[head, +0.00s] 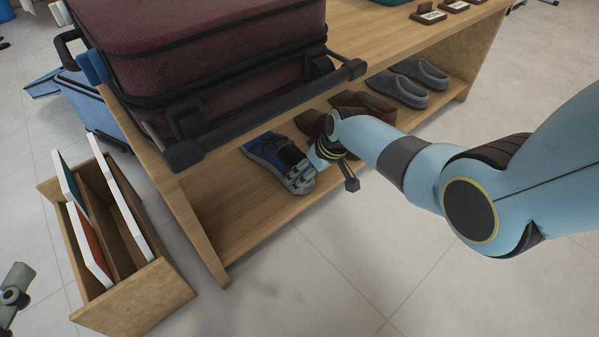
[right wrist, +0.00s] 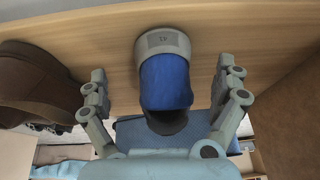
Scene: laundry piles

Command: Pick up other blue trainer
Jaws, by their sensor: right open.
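A blue trainer (head: 268,152) with a grey toe lies on the lower shelf of the wooden bench in the head view. In the right wrist view a blue trainer (right wrist: 165,82) with a pale grey end lies between the two fingers. My right gripper (head: 335,165) is open at the trainer's right side in the head view, partly hidden by its own arm. In the right wrist view its fingers (right wrist: 161,68) stand apart on both sides of the shoe, with visible gaps. Part of my left gripper (head: 14,292) shows at the lower left edge; its fingertips are cut off.
Brown shoes (head: 362,104) and grey slippers (head: 408,82) stand farther along the shelf. A dark red suitcase (head: 200,45) lies on the bench top (head: 358,30) above. A wooden box (head: 140,297) with upright books stands left of the bench. The tiled floor in front is clear.

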